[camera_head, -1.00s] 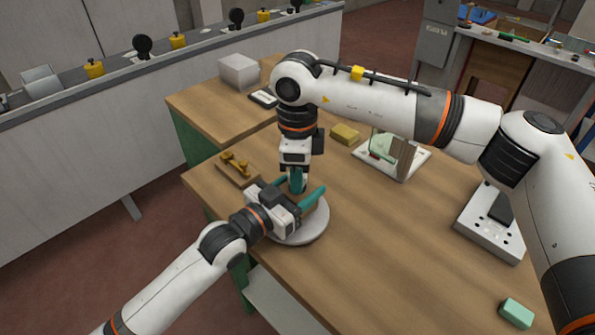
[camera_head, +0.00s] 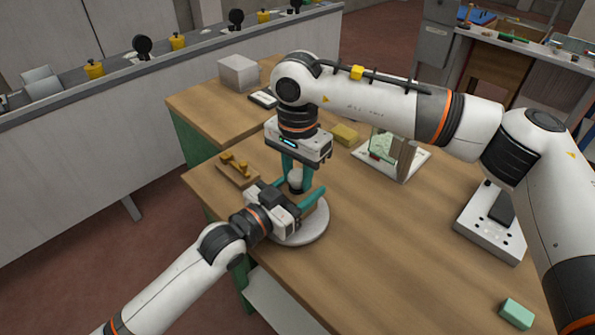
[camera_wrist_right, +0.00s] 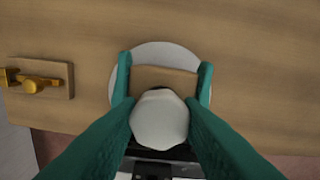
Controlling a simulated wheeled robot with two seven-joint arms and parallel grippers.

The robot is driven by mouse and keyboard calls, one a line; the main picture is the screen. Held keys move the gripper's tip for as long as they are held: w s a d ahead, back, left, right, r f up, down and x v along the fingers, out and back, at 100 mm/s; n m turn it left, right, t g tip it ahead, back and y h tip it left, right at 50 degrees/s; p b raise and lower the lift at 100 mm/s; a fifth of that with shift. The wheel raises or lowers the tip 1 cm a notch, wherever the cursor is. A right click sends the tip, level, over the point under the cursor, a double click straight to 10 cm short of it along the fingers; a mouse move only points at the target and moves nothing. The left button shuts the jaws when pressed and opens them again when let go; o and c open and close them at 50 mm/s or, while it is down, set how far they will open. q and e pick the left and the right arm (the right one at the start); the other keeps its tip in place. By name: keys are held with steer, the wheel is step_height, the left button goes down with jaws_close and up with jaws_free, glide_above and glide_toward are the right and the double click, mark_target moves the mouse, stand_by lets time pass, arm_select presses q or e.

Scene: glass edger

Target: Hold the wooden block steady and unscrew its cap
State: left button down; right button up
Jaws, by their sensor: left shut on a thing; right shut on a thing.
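The wooden block (camera_wrist_right: 165,78) stands on a white round plate (camera_head: 312,235) near the table's left edge. In the head view the block is mostly hidden by my left gripper (camera_head: 308,206), which comes in from the left and is shut on it. In the right wrist view its teal fingers show on both sides of the block. The white cap (camera_wrist_right: 160,120) sits between the teal fingers of my right gripper (camera_head: 297,182), which points straight down and is shut on it. I cannot tell whether the cap still touches the block.
A wooden board with brass-coloured parts (camera_head: 236,168) lies left of the plate. A yellow block (camera_head: 345,134), a white stand with a green pane (camera_head: 383,150), a white switch box (camera_head: 490,228) and a mint block (camera_head: 516,313) are on the table. The front middle is clear.

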mark_target(298, 174)
steer(key=shift+r, duration=0.25)
steer(key=shift+r, duration=0.85)
steer(key=shift+r, duration=2.05)
arm_select(q)
steer(key=shift+c, duration=2.1)
jaws_free()
steer(key=shift+s+a, duration=0.1)
arm_select(e)
steer(key=shift+f, duration=0.1)
